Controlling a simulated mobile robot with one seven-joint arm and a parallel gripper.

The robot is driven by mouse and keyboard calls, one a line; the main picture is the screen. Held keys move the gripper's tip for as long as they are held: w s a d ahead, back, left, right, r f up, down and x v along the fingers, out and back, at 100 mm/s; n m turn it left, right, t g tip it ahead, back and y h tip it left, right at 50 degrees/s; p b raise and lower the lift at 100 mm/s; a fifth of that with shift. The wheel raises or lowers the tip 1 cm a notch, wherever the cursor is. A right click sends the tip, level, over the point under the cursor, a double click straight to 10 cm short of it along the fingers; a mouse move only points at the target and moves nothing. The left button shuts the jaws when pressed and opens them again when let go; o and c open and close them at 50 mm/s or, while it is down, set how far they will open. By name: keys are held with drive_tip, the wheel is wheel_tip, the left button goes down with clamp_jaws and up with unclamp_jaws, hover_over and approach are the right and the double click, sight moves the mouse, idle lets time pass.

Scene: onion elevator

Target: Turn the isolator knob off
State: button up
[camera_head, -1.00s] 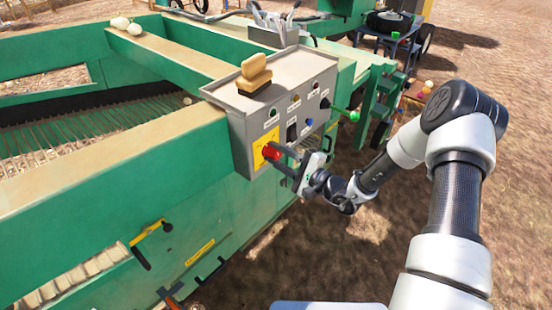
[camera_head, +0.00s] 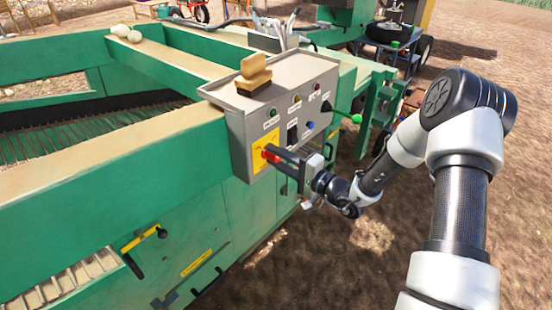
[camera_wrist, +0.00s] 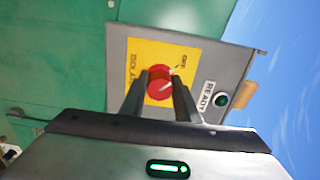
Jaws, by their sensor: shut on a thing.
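The isolator knob is red and sits on a yellow plate (camera_head: 261,160) at the lower left of the grey control box (camera_head: 238,135). In the wrist view the red knob (camera_wrist: 160,84) shows between my two dark fingers, with a pale pointer line slanting toward the "OFF" lettering on the yellow plate (camera_wrist: 141,56). My gripper (camera_head: 275,157) is shut on the knob, one finger on each side; it also shows in the wrist view (camera_wrist: 158,92). The fingers hide part of the knob in the head view.
A wooden-backed brush (camera_head: 254,74) lies on top. The green machine frame (camera_head: 110,180) fills the left; open soil lies right.

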drive_tip(key=shift+d, duration=0.1)
drive_tip(key=o, duration=1)
drive_tip(key=shift+o, duration=0.2)
drive_tip(key=v, duration=1.7)
drive_tip(key=shift+s+p, duration=0.2)
drive_tip(key=shift+p, duration=0.15)
drive_tip(key=shift+d, duration=0.1)
